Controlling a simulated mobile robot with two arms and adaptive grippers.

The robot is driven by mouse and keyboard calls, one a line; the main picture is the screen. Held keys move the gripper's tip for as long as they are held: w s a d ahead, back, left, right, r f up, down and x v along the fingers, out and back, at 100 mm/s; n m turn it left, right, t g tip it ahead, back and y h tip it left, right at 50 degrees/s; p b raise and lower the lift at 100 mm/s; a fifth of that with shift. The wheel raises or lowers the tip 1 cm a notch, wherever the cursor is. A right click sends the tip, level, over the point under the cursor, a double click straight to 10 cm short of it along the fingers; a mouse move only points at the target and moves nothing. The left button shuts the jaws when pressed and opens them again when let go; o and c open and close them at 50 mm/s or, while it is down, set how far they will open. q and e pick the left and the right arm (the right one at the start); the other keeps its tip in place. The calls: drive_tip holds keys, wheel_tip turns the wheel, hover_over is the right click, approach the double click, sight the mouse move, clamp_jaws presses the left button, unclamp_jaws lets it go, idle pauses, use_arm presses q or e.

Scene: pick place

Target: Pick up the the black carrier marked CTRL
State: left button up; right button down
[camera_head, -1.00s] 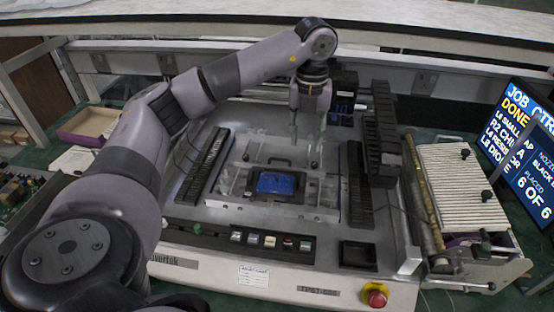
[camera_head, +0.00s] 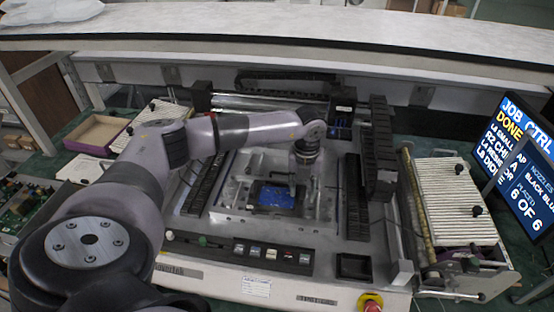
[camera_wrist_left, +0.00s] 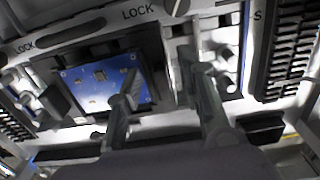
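The black carrier (camera_head: 251,196) sits in the clear-sided fixture at the middle of the machine bed, with a blue circuit board (camera_head: 272,196) in it. The CTRL marking is not readable. In the left wrist view the carrier (camera_wrist_left: 152,72) shows as a dark frame around the blue board (camera_wrist_left: 90,82). My left gripper (camera_head: 297,180) is low over the right side of the carrier. In the left wrist view its fingers (camera_wrist_left: 160,85) are apart, one over the board's right part and one right of the carrier. Nothing is held. My right gripper is out of view.
Black feeder racks (camera_head: 355,195) flank the fixture. A small black tray (camera_head: 354,266) and a button row (camera_head: 272,252) lie in front. A ribbed conveyor (camera_head: 455,200) and a screen (camera_head: 515,150) reading DONE stand at the right. An open box (camera_head: 95,133) is at the left.

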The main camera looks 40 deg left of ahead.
use_arm(q)
drive_tip(key=shift+c, duration=0.4)
clamp_jaws()
